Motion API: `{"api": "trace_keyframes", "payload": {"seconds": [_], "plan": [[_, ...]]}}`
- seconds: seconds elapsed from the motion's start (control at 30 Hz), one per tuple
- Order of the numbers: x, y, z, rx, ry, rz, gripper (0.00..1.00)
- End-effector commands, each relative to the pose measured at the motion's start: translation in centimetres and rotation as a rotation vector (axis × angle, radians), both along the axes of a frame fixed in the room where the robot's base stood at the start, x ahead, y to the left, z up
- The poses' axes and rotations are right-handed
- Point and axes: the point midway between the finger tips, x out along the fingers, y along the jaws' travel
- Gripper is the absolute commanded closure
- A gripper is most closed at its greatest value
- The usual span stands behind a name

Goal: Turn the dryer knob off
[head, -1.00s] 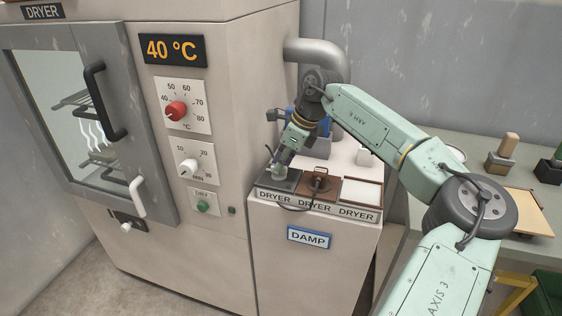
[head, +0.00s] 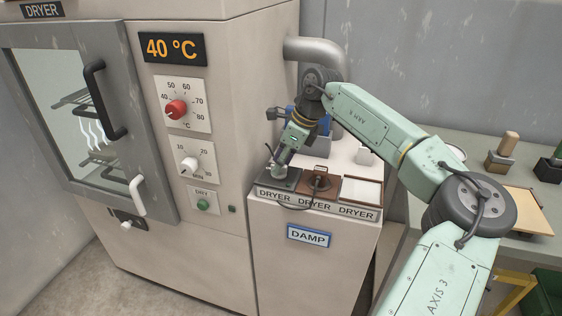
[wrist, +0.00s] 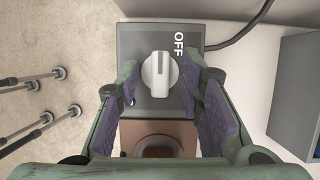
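The dryer knob is a pale grey round knob (wrist: 160,74) with a raised ridge, on a dark grey plate (wrist: 136,42) marked OFF. The plate (head: 290,181) is the leftmost on the cabinet top in the head view. The ridge runs up and down in the wrist view; the OFF mark is up and right of the knob. My gripper (wrist: 160,82) is open, its purple-padded fingers on either side of the knob with gaps visible. In the head view my gripper (head: 276,170) is low over the plate and largely covers the knob.
A brown plate with a dark fitting (head: 319,184) and a white-topped tray (head: 361,192) sit right of the knob plate. The dryer (head: 225,110), with a red dial (head: 176,109) and a 40 °C display (head: 173,48), stands close on the left. A cable (wrist: 238,33) leaves the plate.

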Motion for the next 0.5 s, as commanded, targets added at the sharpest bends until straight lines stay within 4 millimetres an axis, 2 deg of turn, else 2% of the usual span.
{"api": "trace_keyframes", "payload": {"seconds": [0.17, 0.5], "plan": [[0.0, -0.5, 1.1, -0.001, -0.002, -0.002, 0.66], [-0.8, -3.0, 7.6, -0.001, -0.002, -0.003, 0.66]]}}
